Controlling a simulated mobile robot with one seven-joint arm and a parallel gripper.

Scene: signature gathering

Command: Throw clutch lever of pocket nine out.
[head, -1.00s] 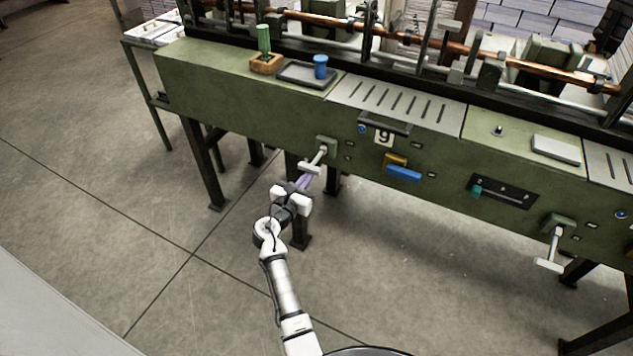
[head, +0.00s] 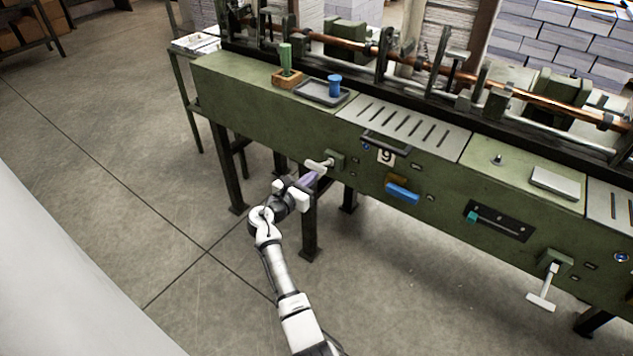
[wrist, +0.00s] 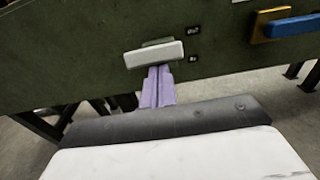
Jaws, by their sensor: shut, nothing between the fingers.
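In the wrist view the closed fingers (wrist: 158,84) point up at the crossbar (wrist: 154,54), which hides the stem. Their tips seem to reach its lower edge; I cannot tell whether they touch.
A blue handle (head: 402,195) with an orange block beside it lies right of the lever. A similar lever (head: 541,300) hangs down farther right. A dark tray with a blue cup (head: 335,86) stands on top. Machine legs (head: 309,225) stand below; the floor at left is clear.

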